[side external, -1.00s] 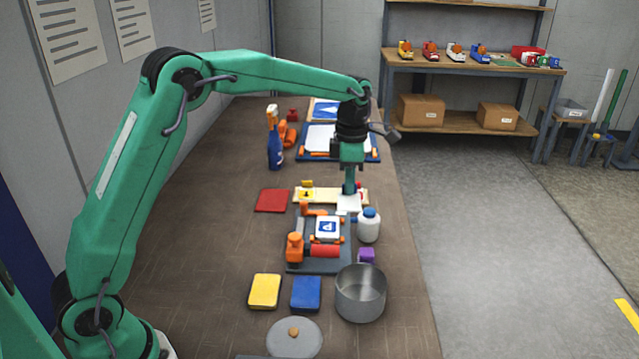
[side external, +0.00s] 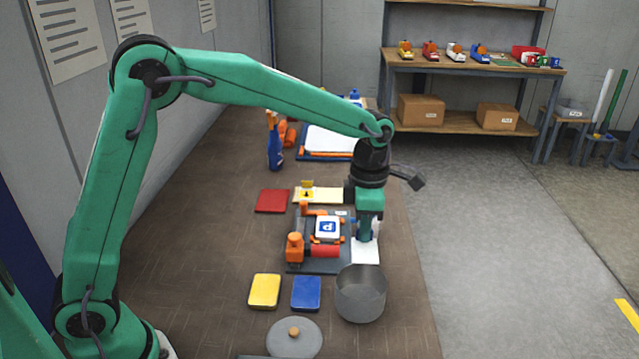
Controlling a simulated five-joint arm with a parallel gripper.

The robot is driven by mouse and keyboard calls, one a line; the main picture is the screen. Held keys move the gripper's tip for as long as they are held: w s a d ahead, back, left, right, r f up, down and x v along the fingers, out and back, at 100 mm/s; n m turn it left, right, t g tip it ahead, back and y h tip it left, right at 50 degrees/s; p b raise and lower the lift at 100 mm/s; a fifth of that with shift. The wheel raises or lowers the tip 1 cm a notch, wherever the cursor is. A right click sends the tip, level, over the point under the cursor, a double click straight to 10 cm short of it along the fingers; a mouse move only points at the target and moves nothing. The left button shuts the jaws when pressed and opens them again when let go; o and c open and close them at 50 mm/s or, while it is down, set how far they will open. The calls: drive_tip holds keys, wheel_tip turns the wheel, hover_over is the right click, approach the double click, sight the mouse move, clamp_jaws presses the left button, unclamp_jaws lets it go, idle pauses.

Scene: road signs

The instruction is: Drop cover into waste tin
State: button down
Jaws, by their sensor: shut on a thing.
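My gripper (side external: 367,238) points down and is shut on a white, flat cover (side external: 366,252). The cover hangs below the jaws, just behind the rim of the grey metal waste tin (side external: 360,295) in the picture. The tin is open at the top and stands upright on the bench. I cannot tell how high the cover is above the bench. The fingertips are partly hidden.
A fixture with an orange clamp (side external: 295,247) and a blue P sign (side external: 327,229) is left of my gripper. A yellow box (side external: 265,291), a blue box (side external: 306,293) and a round lid (side external: 294,338) lie left of the tin.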

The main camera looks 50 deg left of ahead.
drive_tip(key=shift+s+f, duration=0.1)
drive_tip(key=shift+f, duration=0.15)
wheel_tip(320, 180, down, 7)
idle(0.8)
drive_tip(key=shift+r, duration=0.1)
drive_tip(key=c, duration=0.7)
unclamp_jaws()
idle(0.6)
drive_tip(key=shift+r, duration=0.15)
drive_tip(key=shift+r, duration=4.85)
